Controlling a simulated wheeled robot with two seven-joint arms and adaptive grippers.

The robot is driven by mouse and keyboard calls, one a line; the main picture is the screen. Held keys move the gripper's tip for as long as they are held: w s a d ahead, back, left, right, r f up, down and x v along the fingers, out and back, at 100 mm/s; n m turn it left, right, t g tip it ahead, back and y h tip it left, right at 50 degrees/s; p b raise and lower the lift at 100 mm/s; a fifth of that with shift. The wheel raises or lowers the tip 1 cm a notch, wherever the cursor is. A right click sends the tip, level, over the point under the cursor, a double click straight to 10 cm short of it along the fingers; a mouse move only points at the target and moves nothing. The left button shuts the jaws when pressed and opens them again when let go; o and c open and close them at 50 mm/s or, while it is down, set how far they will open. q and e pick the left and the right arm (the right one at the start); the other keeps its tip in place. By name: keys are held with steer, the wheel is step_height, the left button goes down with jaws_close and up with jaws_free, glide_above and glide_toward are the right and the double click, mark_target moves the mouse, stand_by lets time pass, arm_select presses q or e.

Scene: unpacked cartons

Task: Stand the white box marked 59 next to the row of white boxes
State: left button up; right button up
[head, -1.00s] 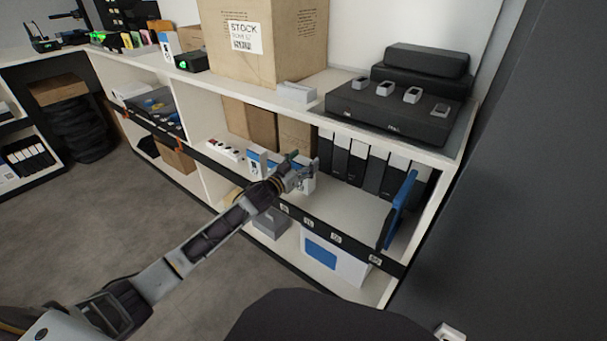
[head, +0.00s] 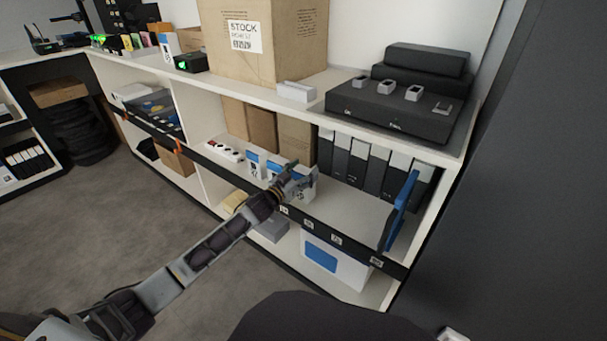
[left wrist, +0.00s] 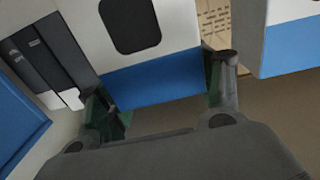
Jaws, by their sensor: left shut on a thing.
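My left gripper (head: 297,180) is over the middle shelf. It is shut on a white box (left wrist: 152,45) with a blue band and a dark rounded panel, seen between the green finger pads in the left wrist view. Part of this box (head: 309,187) shows behind the fingers in the head view. The number 59 is not legible. More white and blue boxes (head: 253,163) stand on the shelf just left of the gripper; one (left wrist: 288,45) shows at the right of the left wrist view, apart from the held box. My right gripper is not in view.
Black binders (head: 357,160) stand at the back right of the shelf. A blue upright object (head: 402,210) stands near its right end. Brown cartons (head: 295,140) are behind the boxes, and a power strip (head: 225,152) lies left. Shelf between gripper and blue object is clear.

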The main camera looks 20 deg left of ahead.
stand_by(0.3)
arm_select(q)
steer(key=o, duration=1.5)
steer(key=shift+f, duration=0.1)
